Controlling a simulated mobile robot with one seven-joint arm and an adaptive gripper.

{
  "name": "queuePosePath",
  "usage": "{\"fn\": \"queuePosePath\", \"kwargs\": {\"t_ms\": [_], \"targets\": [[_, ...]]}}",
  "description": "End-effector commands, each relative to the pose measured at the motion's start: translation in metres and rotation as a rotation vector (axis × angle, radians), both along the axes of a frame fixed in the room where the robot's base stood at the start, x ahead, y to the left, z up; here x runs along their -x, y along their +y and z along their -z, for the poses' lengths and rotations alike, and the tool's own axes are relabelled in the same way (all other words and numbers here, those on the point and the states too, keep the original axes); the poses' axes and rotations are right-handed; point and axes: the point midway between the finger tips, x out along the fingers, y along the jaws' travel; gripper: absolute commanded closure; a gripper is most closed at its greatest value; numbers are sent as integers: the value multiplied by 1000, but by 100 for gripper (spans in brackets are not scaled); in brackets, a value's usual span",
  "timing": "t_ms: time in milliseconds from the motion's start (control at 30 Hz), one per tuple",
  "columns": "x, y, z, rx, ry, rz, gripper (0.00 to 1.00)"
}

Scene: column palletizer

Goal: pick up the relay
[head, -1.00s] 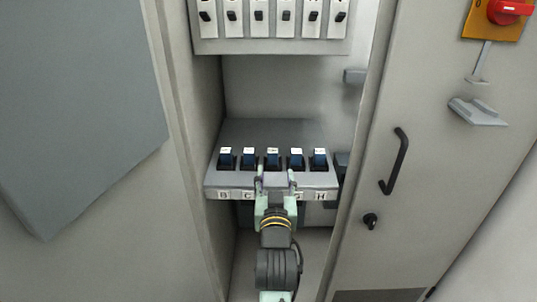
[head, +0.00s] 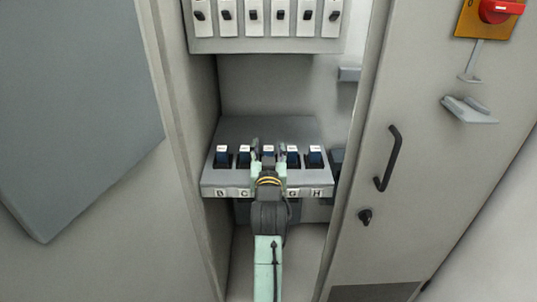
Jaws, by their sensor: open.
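Several blue and black relays with white tops stand in a row on a grey shelf (head: 318,179) inside the cabinet. My gripper (head: 268,150) reaches over the shelf's front edge from below. Its two fingers are spread on either side of the middle relay (head: 268,156). I cannot tell whether they touch it. The other relays are the far left one (head: 222,158), the second from left (head: 243,157), the second from right (head: 293,159) and the far right one (head: 315,159). The gripper's body hides the middle relay's lower part and its letter label.
A panel of white switches (head: 253,20) hangs above the shelf. The open-edged cabinet has a left wall (head: 205,110) close by. On the right is a door with a black handle (head: 388,158) and a red rotary switch (head: 500,10). Neighbouring relays stand close to the fingers.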

Motion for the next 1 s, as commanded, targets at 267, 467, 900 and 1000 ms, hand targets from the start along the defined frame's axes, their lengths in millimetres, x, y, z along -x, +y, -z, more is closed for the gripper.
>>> {"fn": "queuePosePath", "kwargs": {"t_ms": [267,467,900,1000], "targets": [[1,0,0,0,0,0,60],[1,0,0,0,0,0,74],[1,0,0,0,0,0,100],[1,0,0,0,-1,0,100]]}}
